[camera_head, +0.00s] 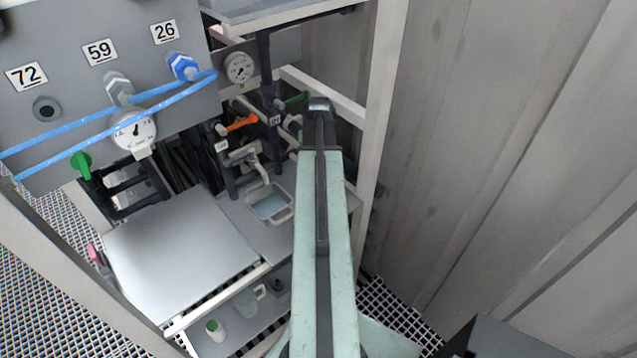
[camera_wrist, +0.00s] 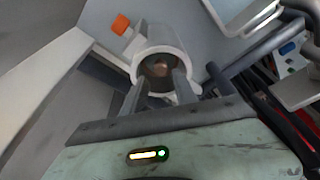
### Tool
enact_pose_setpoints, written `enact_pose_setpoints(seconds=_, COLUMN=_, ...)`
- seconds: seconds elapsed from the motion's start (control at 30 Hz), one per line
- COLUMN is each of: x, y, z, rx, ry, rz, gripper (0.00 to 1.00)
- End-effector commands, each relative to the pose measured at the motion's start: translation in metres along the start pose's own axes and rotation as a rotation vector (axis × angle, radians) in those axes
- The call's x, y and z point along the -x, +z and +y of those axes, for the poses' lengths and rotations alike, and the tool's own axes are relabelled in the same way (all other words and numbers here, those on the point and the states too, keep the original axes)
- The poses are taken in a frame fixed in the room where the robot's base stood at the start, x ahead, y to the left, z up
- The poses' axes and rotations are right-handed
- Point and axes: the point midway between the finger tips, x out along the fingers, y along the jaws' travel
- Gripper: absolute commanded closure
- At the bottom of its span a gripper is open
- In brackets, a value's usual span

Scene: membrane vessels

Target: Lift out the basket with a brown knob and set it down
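In the wrist view a white round vessel (camera_wrist: 168,42) lies straight ahead, its open end toward me. A brownish round shape (camera_wrist: 159,69) shows inside the opening; it may be the brown knob, but it is dim and I see no clear basket around it. My gripper (camera_wrist: 158,86) is open, its two dark fingers apart and pointing at the vessel's opening. Nothing shows held between them. I cannot tell whether the fingertips touch the rim. In the head view my arm reaches forward toward the rack, and its gripper is hidden.
A grey panel (camera_head: 62,75) with gauges, blue tubes and number labels stands at left. A bare grey tabletop (camera_head: 180,255) lies below it. A white tray (camera_head: 270,204) holds bluish liquid. A white post (camera_head: 381,110) and corrugated wall (camera_head: 500,130) bound the right.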

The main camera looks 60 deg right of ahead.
Motion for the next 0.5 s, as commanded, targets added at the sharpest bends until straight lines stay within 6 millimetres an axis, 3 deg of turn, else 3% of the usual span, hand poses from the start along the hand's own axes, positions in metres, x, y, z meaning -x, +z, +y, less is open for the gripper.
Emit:
enact_pose_setpoints(seconds=0.33, x=-0.05, y=0.005, z=0.001, rx=-0.002, ry=0.0, rz=0.0, gripper=0.66)
enact_pose_setpoints(seconds=0.5, x=-0.051, y=0.004, z=0.001, rx=-0.002, ry=0.001, rz=0.0, gripper=0.66)
